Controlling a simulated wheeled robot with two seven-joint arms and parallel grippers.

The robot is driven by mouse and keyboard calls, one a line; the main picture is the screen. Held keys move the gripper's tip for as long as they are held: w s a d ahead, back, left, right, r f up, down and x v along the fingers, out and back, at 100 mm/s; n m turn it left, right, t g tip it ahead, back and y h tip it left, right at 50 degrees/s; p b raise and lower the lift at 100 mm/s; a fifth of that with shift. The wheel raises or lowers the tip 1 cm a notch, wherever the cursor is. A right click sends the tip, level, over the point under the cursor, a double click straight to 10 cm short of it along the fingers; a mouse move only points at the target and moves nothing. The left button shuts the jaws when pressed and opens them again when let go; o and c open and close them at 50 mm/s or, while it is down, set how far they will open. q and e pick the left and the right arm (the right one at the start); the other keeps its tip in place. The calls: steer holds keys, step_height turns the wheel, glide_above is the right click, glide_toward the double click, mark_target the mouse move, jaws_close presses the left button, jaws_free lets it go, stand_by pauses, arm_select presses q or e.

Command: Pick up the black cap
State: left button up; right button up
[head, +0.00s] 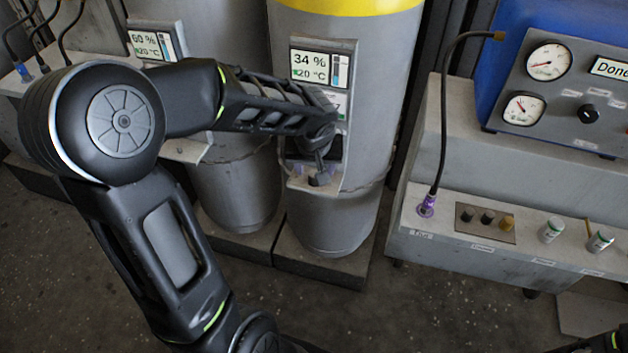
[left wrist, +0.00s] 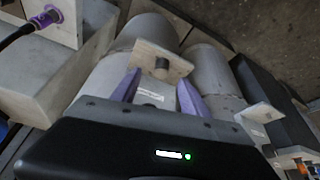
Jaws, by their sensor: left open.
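A small black cap (head: 319,180) sits on the little shelf at the front of the grey tank that reads 34 %. In the left wrist view the cap (left wrist: 161,64) stands on that pale shelf (left wrist: 176,70), just beyond the fingertips. My left gripper (head: 314,168) is at this shelf, its arm reaching in from the left. In the left wrist view its purple fingers (left wrist: 158,84) are spread apart and empty, with the cap lying ahead of the gap between them. In the head view the wrist hides part of the tank front. My right gripper is not in view.
A second grey tank (head: 233,190) with a 60 % display stands to the left. At right, a grey bench (head: 400,240) holds a purple-ended hose (head: 427,205), a small tray (head: 514,238) with two black caps and a yellow one, and white-green vials (head: 551,229). A gauge panel (head: 560,90) stands behind.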

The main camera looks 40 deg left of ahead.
arm_select(q)
steer(key=shift+a+r, duration=0.25)
steer(key=shift+a, duration=0.05)
steer(key=x, duration=0.2)
steer(key=shift+w+f, duration=0.1)
steer(key=shift+f, duration=0.15)
steer(key=x, duration=0.5)
steer(key=shift+w+a, duration=0.15)
steer(key=shift+w, duration=0.1)
stand_by(0.5)
